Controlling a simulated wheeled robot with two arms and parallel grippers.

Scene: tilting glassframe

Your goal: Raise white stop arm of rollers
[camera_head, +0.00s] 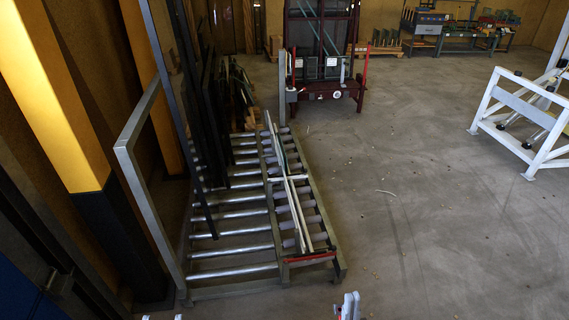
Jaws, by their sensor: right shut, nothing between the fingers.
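The roller rack (232,252) stands at left centre, a grey metal frame with several rollers. A long, thin white arm (284,180) runs lengthwise over the right part of the rollers, lying low from the back to near the front end. A second pale bar lies close beside it, so the two are hard to tell apart. My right gripper (348,305) is shut and empty at the bottom edge, in front of the rack's near right corner and apart from the arm. Small pale tips at the bottom left edge may be my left gripper (161,317); the rest is cut off.
A red bar (310,258) crosses the rack's front right end. Dark upright frames (205,100) lean over its left side, beside a yellow and black column (75,90). A dark red cart (325,90) stands behind. The floor to the right is clear up to a white frame (520,110).

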